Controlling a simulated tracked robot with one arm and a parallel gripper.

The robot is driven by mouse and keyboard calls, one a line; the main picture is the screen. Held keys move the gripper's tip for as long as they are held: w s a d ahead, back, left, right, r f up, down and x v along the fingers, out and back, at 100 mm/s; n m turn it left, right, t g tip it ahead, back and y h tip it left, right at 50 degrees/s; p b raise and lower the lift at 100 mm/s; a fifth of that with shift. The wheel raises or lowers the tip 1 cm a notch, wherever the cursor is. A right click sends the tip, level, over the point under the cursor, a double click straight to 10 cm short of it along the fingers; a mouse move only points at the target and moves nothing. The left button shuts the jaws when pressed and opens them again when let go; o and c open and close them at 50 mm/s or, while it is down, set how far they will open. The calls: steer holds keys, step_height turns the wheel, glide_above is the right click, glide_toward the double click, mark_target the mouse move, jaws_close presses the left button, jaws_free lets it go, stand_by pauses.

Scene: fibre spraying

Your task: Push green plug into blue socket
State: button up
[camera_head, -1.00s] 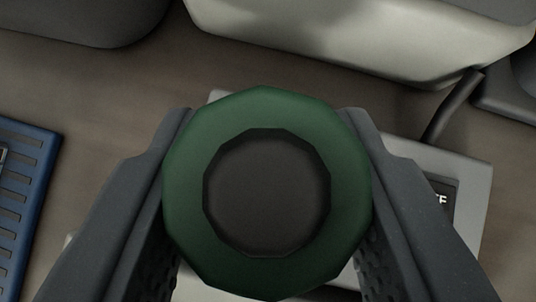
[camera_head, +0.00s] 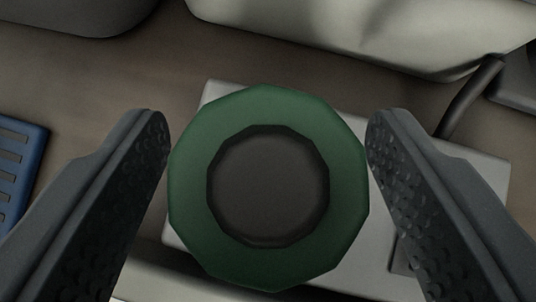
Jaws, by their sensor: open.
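The green plug (camera_head: 192,190) is seen end-on in the head view, a green ring around a dark round centre. It stands between the two fingers of my gripper (camera_head: 268,145). No blue socket can be made out; whatever is directly behind the plug is hidden.
A blue slotted object (camera_head: 20,170) lies at the left edge. A large pale rounded object (camera_head: 330,30) fills the top, and a dark one (camera_head: 70,12) is at top left. A dark cable (camera_head: 468,98) runs at right. Brown surface shows between them.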

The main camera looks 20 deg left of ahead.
steer(key=v, duration=1.3)
steer(key=shift+s+p, duration=0.25)
steer(key=shift+p, duration=0.2)
steer(key=shift+r, duration=0.15)
steer(key=s+a+r+m+t, duration=0.1)
steer(key=s+r, duration=0.4)
steer(key=r, duration=0.8)
steer(key=s+r+m+t+h, duration=0.1)
steer(key=s+r+t, duration=0.2)
steer(key=r, duration=1.1)
steer(key=s+a+r+m+t+h, duration=0.1)
steer(key=s+r, duration=0.6)
steer(key=r, duration=0.7)
steer(key=shift+s+a+t, duration=0.2)
steer(key=shift+a+t, duration=0.2)
steer(key=shift+t, duration=0.5)
